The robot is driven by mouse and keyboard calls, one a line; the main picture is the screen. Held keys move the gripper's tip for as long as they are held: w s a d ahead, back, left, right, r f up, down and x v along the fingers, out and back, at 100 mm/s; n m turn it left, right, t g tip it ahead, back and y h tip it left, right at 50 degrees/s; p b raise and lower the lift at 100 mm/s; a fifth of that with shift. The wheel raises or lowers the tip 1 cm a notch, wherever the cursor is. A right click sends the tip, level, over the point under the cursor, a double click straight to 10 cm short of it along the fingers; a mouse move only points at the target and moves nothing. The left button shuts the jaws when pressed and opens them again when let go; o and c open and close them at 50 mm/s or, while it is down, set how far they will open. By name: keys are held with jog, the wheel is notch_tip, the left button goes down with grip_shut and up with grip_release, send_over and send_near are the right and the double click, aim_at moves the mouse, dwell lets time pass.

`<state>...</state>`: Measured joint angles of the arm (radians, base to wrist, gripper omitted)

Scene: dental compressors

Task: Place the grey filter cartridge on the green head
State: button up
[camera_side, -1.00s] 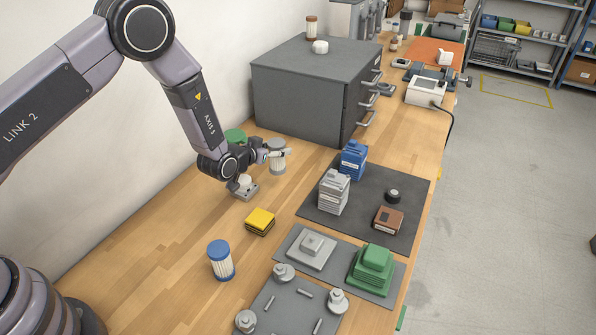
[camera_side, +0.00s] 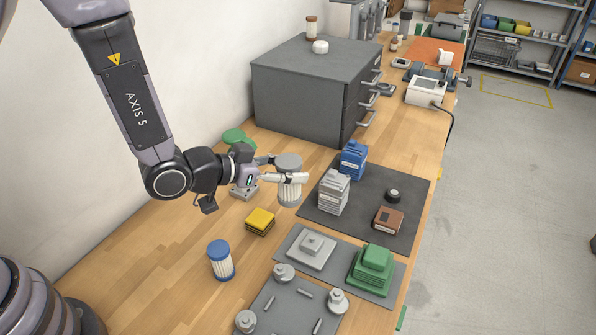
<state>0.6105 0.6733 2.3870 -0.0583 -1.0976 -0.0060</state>
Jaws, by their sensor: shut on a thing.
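The grey filter cartridge (camera_side: 289,190) is a pleated white cylinder with a grey cap. My gripper (camera_side: 287,178) is shut on it and holds it upright, apparently above the bench, left of the dark mat. The green head (camera_side: 371,267) is a stepped green block at the right end of a grey plate, at the lower right. It stands well to the right and front of the gripper. A grey head (camera_side: 311,249) sits on the same plate, to the left of the green one.
A blue-capped cartridge (camera_side: 221,260) and a yellow block (camera_side: 260,221) stand on the bench. A dark mat (camera_side: 408,191) carries a grey stack (camera_side: 333,192), a blue block (camera_side: 353,160) and a brown block (camera_side: 388,219). A grey cabinet (camera_side: 300,98) stands behind. A green round thing (camera_side: 236,137) is partly hidden.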

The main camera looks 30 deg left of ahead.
jog(key=s+d+m, duration=0.1)
jog(key=s+d, duration=0.1)
jog(key=s+d+r+m+g+h, duration=0.1)
jog(key=s+d, duration=0.1)
jog(key=s+d+r+g+h, duration=0.1)
jog(key=d, duration=0.1)
jog(key=shift+s+d+r+m, duration=0.25)
jog(key=shift+s+d+m, duration=0.15)
send_over(377, 254)
jog(key=shift+f, duration=6.4)
jog(key=shift+f, duration=0.1)
jog(key=o, duration=1.2)
